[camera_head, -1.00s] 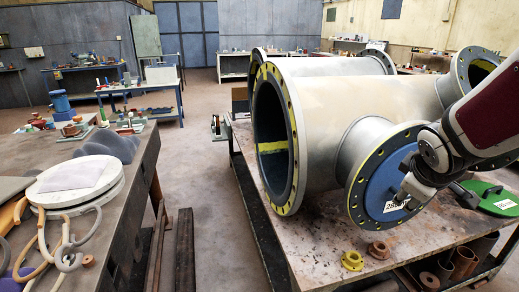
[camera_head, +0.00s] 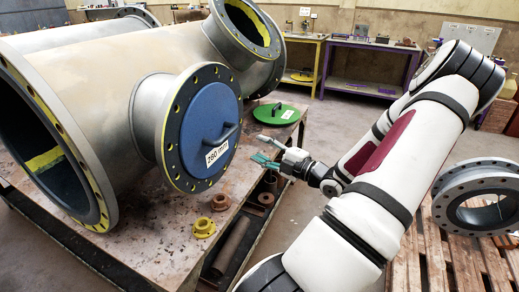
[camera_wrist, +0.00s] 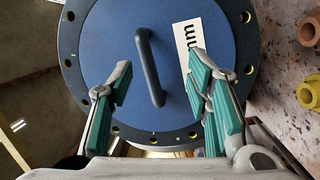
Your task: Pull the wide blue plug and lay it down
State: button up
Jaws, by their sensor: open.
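A green round plug (camera_head: 272,114) lies on the table behind my gripper. A yellow ring (camera_head: 204,228) and a brown ring (camera_head: 219,202) stand on the table (camera_head: 135,235) below the plug. A grey flange (camera_head: 487,205) rests on a pallet at right.

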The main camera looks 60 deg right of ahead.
aim_at(236, 128)
jog(key=shift+t, duration=0.6)
jog(key=w+d+r, duration=0.1)
jog(key=w, duration=0.7)
jog(key=w+d+r, duration=0.1)
jog(key=w, duration=0.3)
jog(key=shift+d+r+b, duration=0.35)
jog(key=shift+r, duration=0.1)
grip_shut()
jog(key=shift+s, duration=0.2)
jog(key=s+p, duration=0.4)
jog(key=s, duration=0.4)
jog(key=shift+s+d, duration=0.35)
dwell(0.3)
dwell(0.4)
